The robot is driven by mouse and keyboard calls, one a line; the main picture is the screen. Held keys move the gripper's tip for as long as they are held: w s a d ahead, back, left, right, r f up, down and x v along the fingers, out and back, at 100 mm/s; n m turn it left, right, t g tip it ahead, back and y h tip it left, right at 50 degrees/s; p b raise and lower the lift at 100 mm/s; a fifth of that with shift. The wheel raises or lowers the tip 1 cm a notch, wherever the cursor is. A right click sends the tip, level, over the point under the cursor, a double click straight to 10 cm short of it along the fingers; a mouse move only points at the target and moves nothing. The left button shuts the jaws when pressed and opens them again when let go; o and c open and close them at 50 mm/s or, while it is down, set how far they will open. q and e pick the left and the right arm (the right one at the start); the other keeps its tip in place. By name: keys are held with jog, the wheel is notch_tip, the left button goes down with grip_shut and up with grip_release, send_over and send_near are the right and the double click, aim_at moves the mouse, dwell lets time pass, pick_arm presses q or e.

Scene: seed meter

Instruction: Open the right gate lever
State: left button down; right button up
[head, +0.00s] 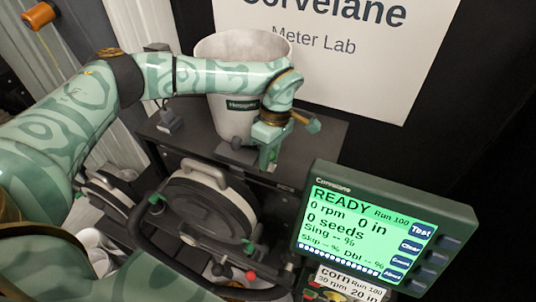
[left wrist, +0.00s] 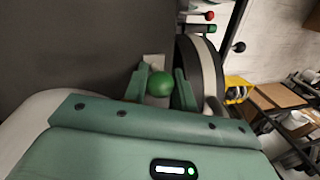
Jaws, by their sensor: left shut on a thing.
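My left gripper (head: 268,160) is low in front of the grey-white hopper (head: 238,108), to the right of its label. In the left wrist view its two green fingers are closed around a green ball knob (left wrist: 160,84). This looks like the knob of a gate lever. The lever's arm is hidden by the gripper in both views, so its angle cannot be told. My right gripper is not in view.
A round seed meter with a grey handle (head: 205,175) stands below and left of the left gripper. The display console (head: 385,230) stands close at right, reading READY. A red knob (head: 250,275) is lower down. A sign (head: 350,60) is behind.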

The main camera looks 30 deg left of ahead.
pick_arm(q)
jog(key=d, duration=0.4)
jog(key=shift+w+d, duration=0.15)
jog(key=shift+d, duration=0.3)
jog(key=shift+a, duration=0.15)
jog(key=c, duration=1.2)
grip_release()
jog(key=shift+o, duration=0.2)
jog(key=w+r+b, duration=0.2)
jog(key=w+r, duration=0.1)
jog(key=r, duration=1.3)
jog(key=shift+d, duration=0.25)
